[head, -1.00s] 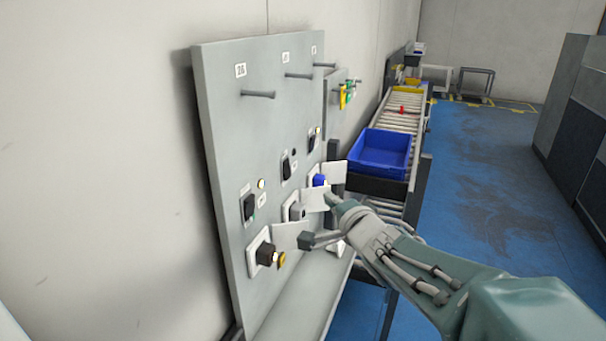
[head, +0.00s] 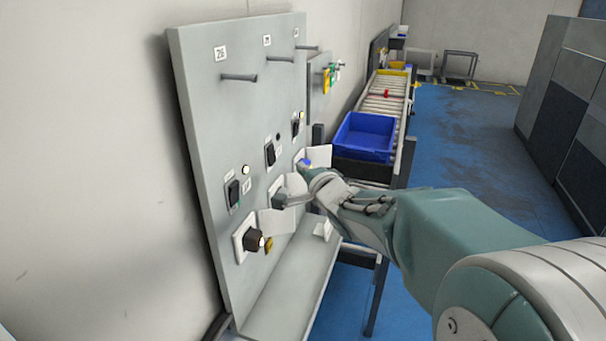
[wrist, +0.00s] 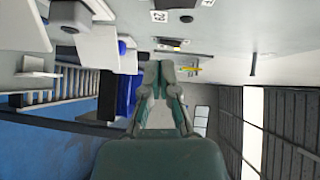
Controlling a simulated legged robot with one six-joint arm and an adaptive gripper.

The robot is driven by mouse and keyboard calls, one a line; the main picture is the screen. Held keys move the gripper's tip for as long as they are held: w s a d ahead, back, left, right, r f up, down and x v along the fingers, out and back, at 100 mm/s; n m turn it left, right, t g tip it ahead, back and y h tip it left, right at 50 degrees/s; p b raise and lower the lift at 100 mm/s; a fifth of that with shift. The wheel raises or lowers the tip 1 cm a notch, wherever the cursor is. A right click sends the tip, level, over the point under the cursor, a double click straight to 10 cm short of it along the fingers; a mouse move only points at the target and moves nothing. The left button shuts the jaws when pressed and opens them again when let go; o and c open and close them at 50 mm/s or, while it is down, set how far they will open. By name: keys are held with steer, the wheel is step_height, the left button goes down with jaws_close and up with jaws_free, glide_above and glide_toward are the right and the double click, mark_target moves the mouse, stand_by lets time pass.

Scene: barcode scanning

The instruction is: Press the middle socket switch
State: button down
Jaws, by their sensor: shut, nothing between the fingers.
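A grey upright panel (head: 190,70) carries three black switches, each above a white socket. The middle switch (head: 270,154) lies between the left switch (head: 234,193) and the right switch (head: 296,127). The lamp by the middle switch (head: 278,137) looks dark; those by the left (head: 245,170) and right (head: 300,115) look lit. In the wrist view my gripper (wrist: 159,66) points ahead; contact with the panel cannot be told.
A black plug (head: 254,240) sits in the left socket, and a blue plug (head: 307,163) shows at the right one. Open white flaps stick out beside my fingers. Pegs (head: 239,77) jut from the panel top. A blue bin (head: 364,137) stands on the conveyor behind.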

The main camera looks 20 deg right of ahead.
mark_target(275, 161)
steer(key=w+a, duration=0.3)
steer(key=w, duration=0.2)
steer(key=shift+w+a+f, duration=0.15)
steer(key=shift+a+f, duration=0.25)
steer(key=shift+f, duration=0.05)
steer(key=shift+w+a+f+t, duration=0.15)
steer(key=shift+a+t, duration=0.05)
steer(key=shift+t, duration=0.1)
